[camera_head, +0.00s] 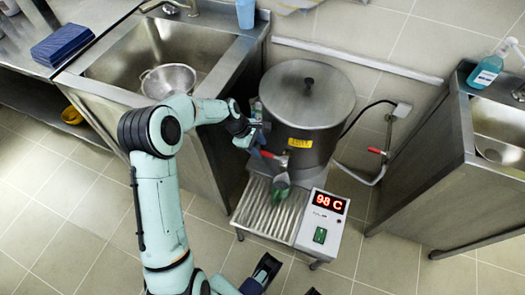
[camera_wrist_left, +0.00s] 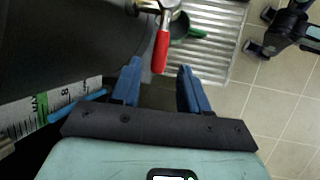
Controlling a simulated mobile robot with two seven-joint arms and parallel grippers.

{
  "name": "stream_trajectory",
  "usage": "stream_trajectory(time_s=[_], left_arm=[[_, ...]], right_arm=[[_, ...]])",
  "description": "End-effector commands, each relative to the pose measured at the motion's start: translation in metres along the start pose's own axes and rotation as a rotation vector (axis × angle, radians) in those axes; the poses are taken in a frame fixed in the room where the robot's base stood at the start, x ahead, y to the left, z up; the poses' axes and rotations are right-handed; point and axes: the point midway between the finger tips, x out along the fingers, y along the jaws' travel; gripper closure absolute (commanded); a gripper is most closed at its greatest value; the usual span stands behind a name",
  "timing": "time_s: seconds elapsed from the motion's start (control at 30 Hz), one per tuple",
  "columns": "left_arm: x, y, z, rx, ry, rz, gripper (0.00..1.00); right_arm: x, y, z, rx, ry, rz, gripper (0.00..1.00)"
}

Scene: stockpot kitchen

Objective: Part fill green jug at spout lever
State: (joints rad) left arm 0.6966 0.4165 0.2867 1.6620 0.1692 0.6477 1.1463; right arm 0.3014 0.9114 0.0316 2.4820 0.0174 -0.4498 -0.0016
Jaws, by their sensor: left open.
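The steel stockpot (camera_head: 307,97) stands lidded, with a spout at its lower front. The red spout lever (camera_wrist_left: 161,52) lies just ahead of my open left gripper (camera_wrist_left: 158,68), roughly between the lines of its blue fingers; I see no grip on it. In the head view my left gripper (camera_head: 260,146) is beside the pot's front left. The green jug (camera_head: 279,186) is below the spout on the ribbed drip tray (camera_head: 262,212), partly hidden in the left wrist view (camera_wrist_left: 196,32); its contents are unclear. My right gripper (camera_wrist_left: 259,31) is empty, its fingers apart.
A control box (camera_head: 322,221) reading 98 C is right of the tray. A scale strip (camera_wrist_left: 52,106) with a green mark shows on the pot's side. A red-handled tap pipe (camera_head: 374,168) is at right. Sinks flank the pot.

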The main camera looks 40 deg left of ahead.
Motion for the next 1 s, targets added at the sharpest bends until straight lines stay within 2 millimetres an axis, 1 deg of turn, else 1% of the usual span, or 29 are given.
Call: stream_trajectory(time_s=[0.03,0.1,0.23,0.37,0.6,0.67,0.7,0.73,0.77,0.93,1.0], left_arm=[[0.011,-0.001,0.0,0.002,-0.001,-0.003,0.55],[0.02,-0.001,0.0,0.001,-0.001,-0.002,0.55],[0.031,0.0,0.0,0.001,0.0,0.0,0.55],[0.035,0.0,0.0,0.002,0.0,0.001,0.55],[0.035,0.0,0.0,0.002,0.0,0.001,0.55],[0.035,0.0,0.0,0.002,0.0,0.001,0.75],[0.035,0.0,0.0,0.002,0.0,0.001,0.88],[0.035,0.0,0.0,0.002,0.0,0.001,0.97],[0.035,0.0,0.0,0.002,0.0,0.001,1.0],[0.035,0.0,0.001,-0.003,0.001,0.002,1.0],[0.034,-0.003,0.002,-0.028,0.005,0.011,1.0]], right_arm=[[0.003,0.001,-0.004,0.001,0.009,0.001,0.55],[0.005,0.002,-0.007,0.002,0.018,0.001,0.55],[0.006,0.003,-0.012,0.003,0.031,0.001,0.55],[0.007,0.003,-0.014,0.004,0.037,0.001,0.55],[0.007,0.003,-0.014,0.004,0.038,0.001,0.55],[0.007,0.003,-0.014,0.004,0.038,0.001,0.55],[0.007,0.003,-0.014,0.004,0.037,0.001,0.55],[0.007,0.003,-0.014,0.004,0.037,0.001,0.55],[0.007,0.003,-0.014,0.004,0.037,0.001,0.55],[0.006,0.003,-0.013,0.003,0.036,0.001,0.55],[0.003,0.002,-0.01,0.003,0.026,0.001,0.55]])
